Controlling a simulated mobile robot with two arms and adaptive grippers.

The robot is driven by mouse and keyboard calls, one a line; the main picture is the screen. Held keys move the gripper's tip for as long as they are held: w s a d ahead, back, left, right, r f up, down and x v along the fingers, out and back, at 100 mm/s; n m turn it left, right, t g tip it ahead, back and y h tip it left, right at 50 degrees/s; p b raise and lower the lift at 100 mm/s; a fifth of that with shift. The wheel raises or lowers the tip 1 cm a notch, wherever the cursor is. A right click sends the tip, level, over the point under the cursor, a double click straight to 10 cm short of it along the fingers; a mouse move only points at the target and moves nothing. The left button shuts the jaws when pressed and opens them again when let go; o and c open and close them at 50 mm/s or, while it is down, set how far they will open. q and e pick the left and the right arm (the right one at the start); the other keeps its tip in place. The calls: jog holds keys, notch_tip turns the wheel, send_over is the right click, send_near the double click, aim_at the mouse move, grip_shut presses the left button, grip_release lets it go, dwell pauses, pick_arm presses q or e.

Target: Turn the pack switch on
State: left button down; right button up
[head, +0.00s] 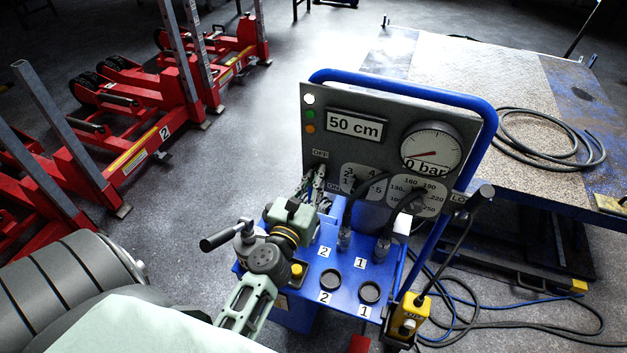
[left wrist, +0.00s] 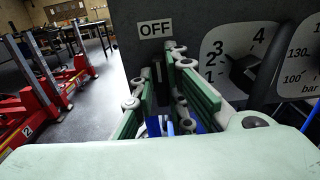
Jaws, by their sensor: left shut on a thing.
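The grey control panel (head: 345,98) stands on a blue trolley. The pack switch is between the OFF label (head: 320,153) and the ON label (head: 333,187), mostly hidden by my gripper. My left gripper (head: 318,177) is at the panel, its fingers shut on the pack switch. In the left wrist view the two green-padded fingers (left wrist: 163,72) reach the panel just below the OFF label (left wrist: 155,28). The switch's exact position cannot be made out. My right gripper does not show.
A pressure gauge (head: 432,148) reads about 0 bar beside a "50 cm" display (head: 355,124). Two selector dials sit below. Hoses and a yellow pendant (head: 408,317) are on the right. Red lifting columns (head: 180,90) stand left; a platform (head: 470,75) is behind right.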

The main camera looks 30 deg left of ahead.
pick_arm(q)
jog(key=shift+w+d+f+m+p, duration=0.15)
jog(key=shift+m+p, duration=0.55)
jog(key=shift+m, duration=2.25)
jog(key=shift+s+d+f+m+p, duration=0.15)
jog(key=shift+m+p, duration=0.55)
jog(key=shift+m, duration=2.3)
jog(key=shift+w+d+f+m+p, duration=0.2)
jog(key=shift+m+p, duration=0.5)
jog(key=shift+m, duration=2.25)
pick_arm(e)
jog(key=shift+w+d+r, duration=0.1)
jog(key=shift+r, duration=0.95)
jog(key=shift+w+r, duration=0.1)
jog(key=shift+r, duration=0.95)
pick_arm(q)
jog(key=shift+f+m, duration=0.1)
jog(key=shift+m, duration=0.2)
jog(key=c, duration=1.8)
grip_release()
jog(key=shift+o, duration=0.2)
jog(key=shift+s+d, duration=0.1)
jog(key=shift+s, duration=0.05)
jog(key=v, duration=1.1)
jog(key=shift+s, duration=0.4)
